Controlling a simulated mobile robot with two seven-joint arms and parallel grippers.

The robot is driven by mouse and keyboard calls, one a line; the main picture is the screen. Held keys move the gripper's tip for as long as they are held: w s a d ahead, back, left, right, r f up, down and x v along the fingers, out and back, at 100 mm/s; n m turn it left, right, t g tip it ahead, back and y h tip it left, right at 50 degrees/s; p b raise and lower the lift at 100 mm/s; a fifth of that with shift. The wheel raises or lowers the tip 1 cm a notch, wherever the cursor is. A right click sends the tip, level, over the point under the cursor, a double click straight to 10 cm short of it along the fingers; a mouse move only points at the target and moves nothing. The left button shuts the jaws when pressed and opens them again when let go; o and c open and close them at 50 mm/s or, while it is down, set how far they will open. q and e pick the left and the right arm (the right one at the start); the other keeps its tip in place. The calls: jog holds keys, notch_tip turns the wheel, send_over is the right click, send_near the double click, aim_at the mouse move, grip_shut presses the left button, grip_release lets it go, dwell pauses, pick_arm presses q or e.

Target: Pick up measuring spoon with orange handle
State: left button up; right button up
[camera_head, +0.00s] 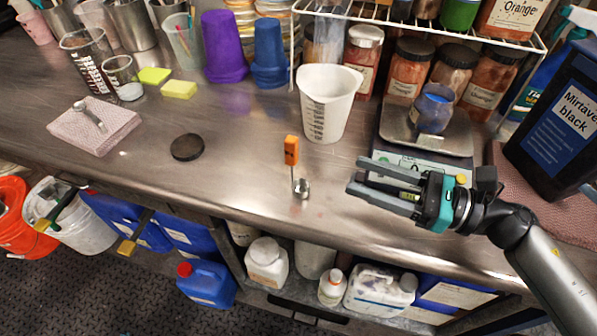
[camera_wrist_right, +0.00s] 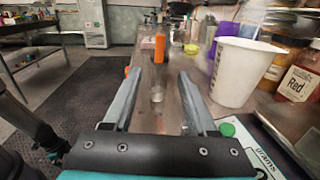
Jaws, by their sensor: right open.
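The measuring spoon with the orange handle (camera_head: 291,152) lies on the steel counter, its small metal bowl (camera_head: 301,188) toward the front edge. In the right wrist view the orange handle (camera_wrist_right: 160,47) and the bowl (camera_wrist_right: 157,94) show between and beyond my fingers. My right gripper (camera_head: 353,184) is open and empty, to the right of the spoon and apart from it, its fingers pointing left toward it. The right gripper also shows in its wrist view (camera_wrist_right: 158,80).
A white measuring beaker (camera_head: 326,103) stands behind the spoon. A scale (camera_head: 425,135) with a blue cup is behind my right gripper. A dark round lid (camera_head: 187,147) lies to the left. The counter's front edge is close, with bottles and jugs below.

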aim_at(286, 152)
jog(key=shift+w+f, duration=0.1)
jog(key=shift+f, duration=0.4)
jog(key=shift+w+a+n+g, duration=0.2)
jog(key=shift+n+g, duration=0.1)
jog(key=x, duration=0.3)
jog(key=shift+a+r, duration=0.2)
jog(key=shift+a, duration=0.2)
jog(key=p+x, duration=0.1)
jog(key=x, duration=0.4)
jog(key=shift+w+a, duration=0.2)
jog(key=shift+a, duration=0.1)
jog(key=x, duration=0.3)
jog(key=r+p+x, duration=0.1)
jog(key=x, duration=0.1)
jog(key=shift+w+a, duration=0.1)
pick_arm(q)
jog(key=shift+s+d+r+g, duration=0.15)
jog(key=shift+s+r, duration=0.2)
jog(key=shift+s, duration=0.25)
jog(key=shift+s+d+r+g, duration=0.15)
jog(key=shift+s+r, duration=0.2)
jog(key=shift+s, duration=0.2)
pick_arm(e)
jog(key=shift+f, duration=0.1)
grip_shut()
